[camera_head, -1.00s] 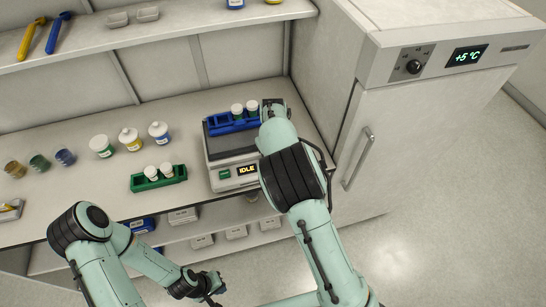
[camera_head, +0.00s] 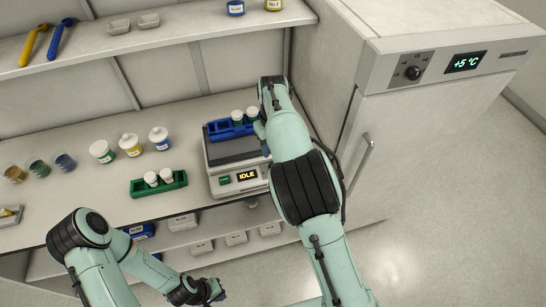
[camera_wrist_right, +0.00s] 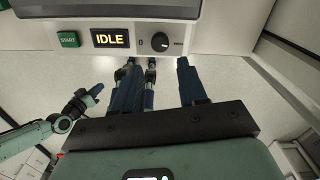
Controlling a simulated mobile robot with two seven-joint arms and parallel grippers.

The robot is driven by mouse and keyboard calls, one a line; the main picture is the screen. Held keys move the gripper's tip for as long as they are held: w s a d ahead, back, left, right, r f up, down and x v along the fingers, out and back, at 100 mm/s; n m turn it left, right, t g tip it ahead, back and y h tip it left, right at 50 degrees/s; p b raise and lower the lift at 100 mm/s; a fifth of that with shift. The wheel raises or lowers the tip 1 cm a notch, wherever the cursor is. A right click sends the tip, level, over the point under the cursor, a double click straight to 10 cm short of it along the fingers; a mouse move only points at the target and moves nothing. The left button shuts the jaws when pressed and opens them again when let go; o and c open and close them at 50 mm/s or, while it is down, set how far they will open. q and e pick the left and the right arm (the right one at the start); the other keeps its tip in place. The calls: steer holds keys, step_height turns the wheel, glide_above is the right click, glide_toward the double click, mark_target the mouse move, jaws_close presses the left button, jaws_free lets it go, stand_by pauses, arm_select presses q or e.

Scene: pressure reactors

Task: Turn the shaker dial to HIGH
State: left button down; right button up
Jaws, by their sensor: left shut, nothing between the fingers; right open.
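The shaker (camera_head: 219,184) stands on the bench, its lit display reading IDLE; a blue rack (camera_head: 217,133) with white-capped vials sits on its platform. In the right wrist view its front panel shows a green START button, the display and the black round dial (camera_wrist_right: 159,42) with small labels on both sides. The dial's pointer is too small to read surely. My right gripper (camera_wrist_right: 156,66) is open, its blue fingers below the panel, left and right of the dial, not visibly touching it. In the head view my right arm hides the dial. My left gripper (camera_head: 217,291) is shut and empty, low in front of the bench.
A green rack (camera_head: 146,189) with vials and several jars (camera_head: 130,146) stand left of the shaker. A tall cabinet (camera_head: 405,130) with its own dial and a +5 °C display stands close on the right. A shelf (camera_head: 170,32) runs above the bench.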

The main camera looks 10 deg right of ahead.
steer(key=shift+r, duration=2.2)
